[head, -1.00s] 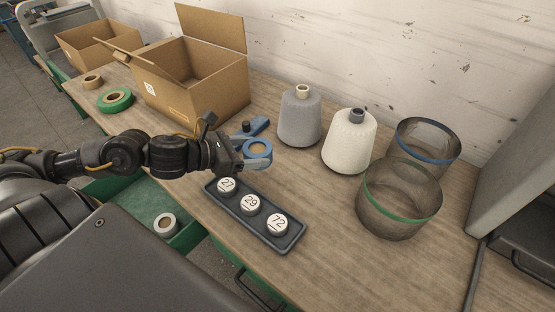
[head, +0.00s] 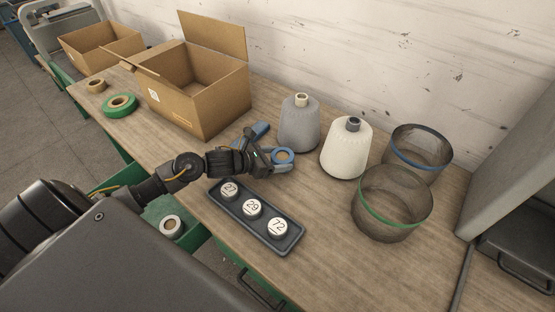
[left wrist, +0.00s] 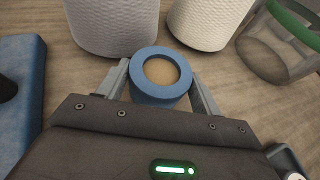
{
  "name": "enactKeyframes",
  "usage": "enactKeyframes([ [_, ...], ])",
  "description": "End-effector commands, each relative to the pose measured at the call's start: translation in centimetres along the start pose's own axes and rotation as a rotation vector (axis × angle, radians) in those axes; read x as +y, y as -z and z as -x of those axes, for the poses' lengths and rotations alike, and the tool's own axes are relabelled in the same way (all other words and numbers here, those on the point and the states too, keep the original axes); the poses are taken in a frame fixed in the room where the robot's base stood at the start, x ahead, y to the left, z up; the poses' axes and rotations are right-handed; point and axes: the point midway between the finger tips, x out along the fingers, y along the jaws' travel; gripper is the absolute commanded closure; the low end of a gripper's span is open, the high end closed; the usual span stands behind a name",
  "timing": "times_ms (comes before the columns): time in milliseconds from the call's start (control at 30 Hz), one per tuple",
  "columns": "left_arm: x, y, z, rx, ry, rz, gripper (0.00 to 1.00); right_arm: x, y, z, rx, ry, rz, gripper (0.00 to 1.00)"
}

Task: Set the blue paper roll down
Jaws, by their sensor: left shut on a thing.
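The blue paper roll (head: 283,156) is a short blue ring with a tan core. My left gripper (head: 280,163) is shut on it, and the roll sits between the two grey fingers. In the left wrist view the roll (left wrist: 160,78) is upright between the fingertips (left wrist: 160,88), its open end facing up. It is low over the wooden table in front of the grey yarn cone; I cannot tell whether it touches the tabletop. My right gripper is not in view.
A grey cone (head: 299,125) and a white cone (head: 346,150) stand behind the roll. A tray (head: 290,243) with numbered round pieces lies in front. Mesh baskets (head: 392,207) are at right, a cardboard box (head: 205,105) at left. A blue tool (head: 260,130) lies behind the gripper.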

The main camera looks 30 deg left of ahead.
Motion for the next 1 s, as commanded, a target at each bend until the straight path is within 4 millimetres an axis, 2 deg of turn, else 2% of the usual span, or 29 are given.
enactKeyframes([
  [33, 0.0, 0.3, -0.1, 0.002, -0.001, 0.006, 0.60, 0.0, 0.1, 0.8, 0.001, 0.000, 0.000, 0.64],
  [100, 0.0, 0.9, -0.4, 0.000, -0.001, 0.002, 0.60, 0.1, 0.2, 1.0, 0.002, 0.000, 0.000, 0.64],
  [567, 0.0, 1.8, -0.7, -0.001, -0.001, -0.003, 0.60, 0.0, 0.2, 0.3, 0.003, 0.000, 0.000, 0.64],
  [600, 0.0, 1.7, -0.7, 0.000, -0.001, -0.002, 0.31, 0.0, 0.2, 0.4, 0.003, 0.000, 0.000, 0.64],
  [733, 0.0, 1.7, -0.7, 0.000, -0.001, -0.002, 0.14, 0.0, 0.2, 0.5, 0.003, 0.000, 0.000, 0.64],
  [1000, 0.0, 1.7, -0.6, 0.000, -0.001, -0.002, 0.13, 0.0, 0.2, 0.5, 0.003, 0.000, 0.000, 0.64],
])
